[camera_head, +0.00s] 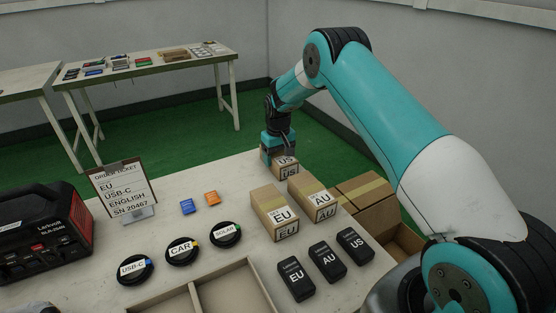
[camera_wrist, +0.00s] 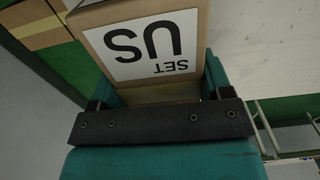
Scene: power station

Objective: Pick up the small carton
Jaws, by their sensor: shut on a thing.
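A small brown carton marked US (camera_head: 287,170) is at the back edge of the table, behind the other cartons. My gripper (camera_head: 277,143) is over it and shut on it. In the wrist view the US carton (camera_wrist: 150,45) sits between the jaws, its white "SET US" label upside down. Two more small cartons stand in front of it on the table: one marked EU (camera_head: 272,216) and one marked AU (camera_head: 312,197). I cannot tell whether the US carton touches the table.
Black EU (camera_head: 295,279), AU (camera_head: 327,261) and US (camera_head: 355,245) adapters lie in front. Cable coils, an order ticket (camera_head: 123,187) and a black-red power unit (camera_head: 40,232) are at left. A larger open carton (camera_head: 365,200) stands right of the table. Wooden tray (camera_head: 208,290) in front.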

